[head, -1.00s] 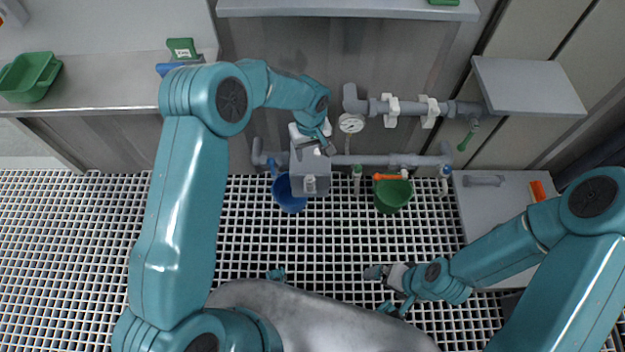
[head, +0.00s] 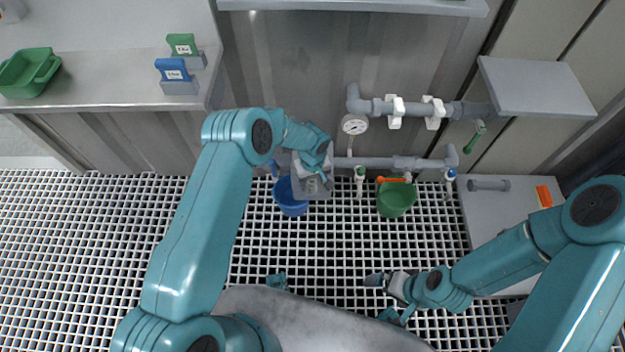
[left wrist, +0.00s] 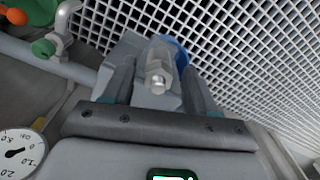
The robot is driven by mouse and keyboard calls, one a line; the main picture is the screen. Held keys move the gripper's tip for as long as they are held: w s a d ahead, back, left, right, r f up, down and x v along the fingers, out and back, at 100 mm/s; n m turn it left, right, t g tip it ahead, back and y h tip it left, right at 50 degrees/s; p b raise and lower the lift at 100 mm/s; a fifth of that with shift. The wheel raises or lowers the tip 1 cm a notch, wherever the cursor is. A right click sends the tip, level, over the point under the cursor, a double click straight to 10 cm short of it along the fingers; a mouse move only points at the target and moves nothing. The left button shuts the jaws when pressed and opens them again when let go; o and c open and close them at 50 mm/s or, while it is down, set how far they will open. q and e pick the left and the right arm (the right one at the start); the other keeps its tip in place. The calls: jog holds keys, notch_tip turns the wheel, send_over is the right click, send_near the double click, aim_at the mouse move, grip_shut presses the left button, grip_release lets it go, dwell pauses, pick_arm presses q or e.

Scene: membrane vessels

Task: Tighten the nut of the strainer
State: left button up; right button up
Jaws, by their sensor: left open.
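The nut cannot be made out there. My right gripper (head: 384,282) hangs low over the grating, away from the pipes; its jaw gap is unclear.
A blue bucket (head: 291,198) stands under the block and a green bucket (head: 395,199) to its right. A pressure gauge (head: 354,125) is right of my left wrist. The lower pipe (head: 380,163) carries several valves. The grating (head: 90,250) at left is clear.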

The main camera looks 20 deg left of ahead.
pick_arm(q)
jog(key=c, duration=1.1)
jog(key=shift+o, duration=0.2)
jog(key=shift+a+f+m+b, duration=0.1)
jog(key=shift+f+m+b, duration=0.05)
jog(key=shift+m+b, duration=1.25)
jog(key=m+b, duration=0.2)
jog(key=m, duration=0.2)
jog(key=shift+a+m, duration=0.15)
jog(key=shift+m, duration=0.25)
jog(key=m+b, duration=0.1)
jog(key=m, duration=0.2)
jog(key=shift+a+m, duration=0.15)
jog(key=shift+m, duration=0.15)
jog(key=shift+w+a+r+m+b, duration=0.1)
jog(key=shift+m+b, duration=0.2)
jog(key=shift+m, duration=0.8)
jog(key=shift+r+m+b, duration=0.1)
jog(key=shift+m+b, duration=0.15)
jog(key=shift+m, duration=0.85)
